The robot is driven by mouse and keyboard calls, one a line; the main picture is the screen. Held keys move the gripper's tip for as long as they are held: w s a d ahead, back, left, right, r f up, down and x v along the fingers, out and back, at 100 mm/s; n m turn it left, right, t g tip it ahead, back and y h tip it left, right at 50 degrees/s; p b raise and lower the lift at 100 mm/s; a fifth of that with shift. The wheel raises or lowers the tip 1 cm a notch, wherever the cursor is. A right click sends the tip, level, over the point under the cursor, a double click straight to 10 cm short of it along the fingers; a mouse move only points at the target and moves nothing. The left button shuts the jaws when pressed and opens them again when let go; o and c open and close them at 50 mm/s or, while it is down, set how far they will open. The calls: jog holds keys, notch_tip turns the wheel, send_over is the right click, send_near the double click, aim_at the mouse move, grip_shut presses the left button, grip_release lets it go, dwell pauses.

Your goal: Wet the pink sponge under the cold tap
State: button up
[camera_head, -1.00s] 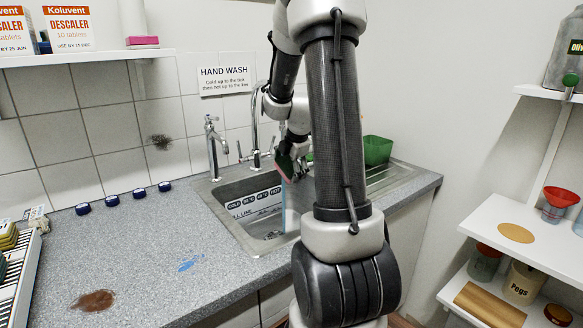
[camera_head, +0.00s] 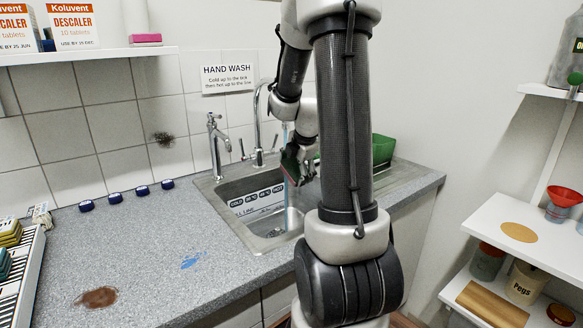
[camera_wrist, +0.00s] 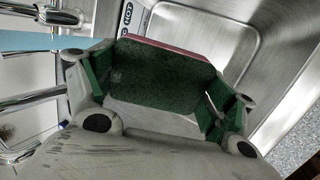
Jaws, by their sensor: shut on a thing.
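The pink sponge (camera_wrist: 180,52) has a dark green scouring face and a thin pink edge. My gripper (camera_wrist: 155,88) is shut on it, with green-padded fingers at both sides. In the head view the sponge (camera_head: 289,163) is held over the sink, partly hidden by my gripper. A tall swan-neck tap (camera_head: 258,112) stands behind the sink with levers at its base. A pale blue stream (camera_head: 290,212) falls past the sponge into the sink; I cannot tell whether it touches it. It crosses the wrist view as a blue band (camera_wrist: 45,40). Which lever is cold is unclear.
The sink (camera_head: 247,236) carries COLD and HOT labels inside. A shorter chrome tap (camera_head: 215,140) stands at its left. A green tub (camera_head: 383,149) is behind my arm at right. Several blue caps (camera_head: 115,198) line the back of the counter, whose front is mostly clear.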

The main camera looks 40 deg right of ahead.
jog(key=shift+s+a, duration=0.25)
jog(key=shift+s, duration=0.4)
jog(key=shift+s+a, duration=0.25)
jog(key=shift+s, duration=0.4)
jog(key=shift+s+a, duration=0.25)
jog(key=shift+s, duration=0.4)
jog(key=s+a+r, duration=0.1)
jog(key=s+r, duration=0.3)
jog(key=shift+s+a, duration=0.35)
jog(key=shift+a, duration=0.05)
dwell(0.6)
